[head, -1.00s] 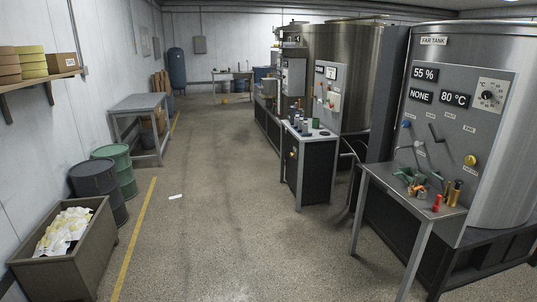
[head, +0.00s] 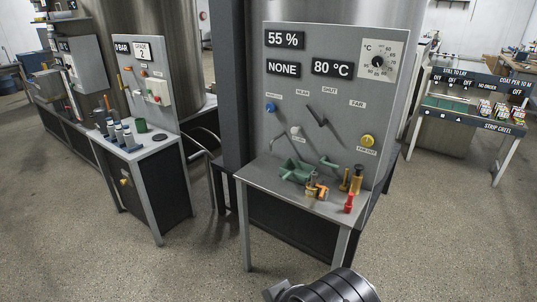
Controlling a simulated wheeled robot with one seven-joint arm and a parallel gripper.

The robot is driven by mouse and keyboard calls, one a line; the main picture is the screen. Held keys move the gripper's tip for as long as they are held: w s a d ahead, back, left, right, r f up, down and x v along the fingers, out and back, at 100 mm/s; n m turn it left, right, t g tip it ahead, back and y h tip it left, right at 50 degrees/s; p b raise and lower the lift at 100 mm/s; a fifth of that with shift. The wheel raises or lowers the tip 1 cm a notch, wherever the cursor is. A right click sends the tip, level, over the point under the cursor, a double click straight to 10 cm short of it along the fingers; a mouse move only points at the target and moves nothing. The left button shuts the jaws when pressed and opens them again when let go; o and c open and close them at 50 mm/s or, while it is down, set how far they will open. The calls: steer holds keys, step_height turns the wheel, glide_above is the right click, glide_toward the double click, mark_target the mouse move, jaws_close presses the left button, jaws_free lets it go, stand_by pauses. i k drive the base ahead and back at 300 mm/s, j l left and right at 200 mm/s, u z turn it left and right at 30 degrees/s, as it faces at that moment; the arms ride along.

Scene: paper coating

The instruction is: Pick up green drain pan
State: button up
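The green drain pan (head: 295,170) appears to be the open green tray-like thing on the grey table at the foot of the "55 %" panel. It lies near the table's back left, close to the panel. A smaller green piece (head: 330,163) is at its right; I cannot tell whether it is separate. Dark cylindrical parts of my arm show at the bottom edge, in front of the table and well apart from the pan. My gripper's fingers are not in view.
Orange-and-brass fittings (head: 316,188), a yellow bottle-like item (head: 357,180) and a red item (head: 349,203) stand right of the pan on the grey table (head: 262,180). A dark cabinet (head: 150,185) stands left, with a green cup (head: 141,126). The floor in front is clear.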

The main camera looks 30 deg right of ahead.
mark_target(298, 172)
steer(key=i+j+z, duration=0.1)
steer(key=i, duration=1.05)
steer(key=i+z, duration=0.4)
steer(key=i+j+z, duration=0.2)
steer(key=z, duration=0.15)
steer(key=i+j+z, duration=0.25)
steer(key=z, duration=0.15)
steer(key=i+j+z, duration=0.4)
